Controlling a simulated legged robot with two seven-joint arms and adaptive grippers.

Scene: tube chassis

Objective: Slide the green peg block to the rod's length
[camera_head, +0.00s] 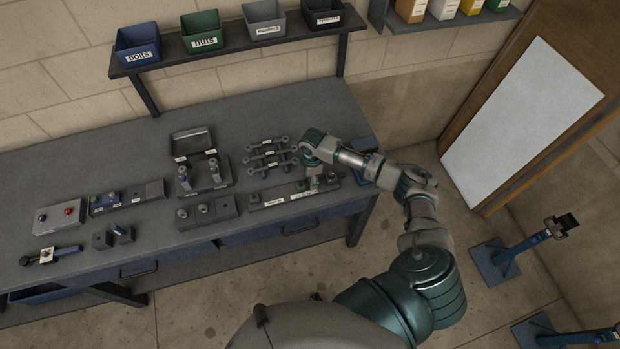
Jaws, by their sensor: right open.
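My right arm reaches in from the lower right over the workbench. Its gripper (315,178) is open and points down at the right end of a long, low peg fixture (292,199) with pale labels. A small greyish-green block (313,184) shows at the fingertips; the gripper partly hides it, and I cannot tell whether they touch. A dark peg block (254,198) stands at the fixture's left end. Several grey rods (268,154) with ring ends lie in a labelled rack just behind the fixture. My left gripper is not in view.
Labelled bins (202,33) stand on a shelf behind. The bench's back strip (300,97) is clear.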

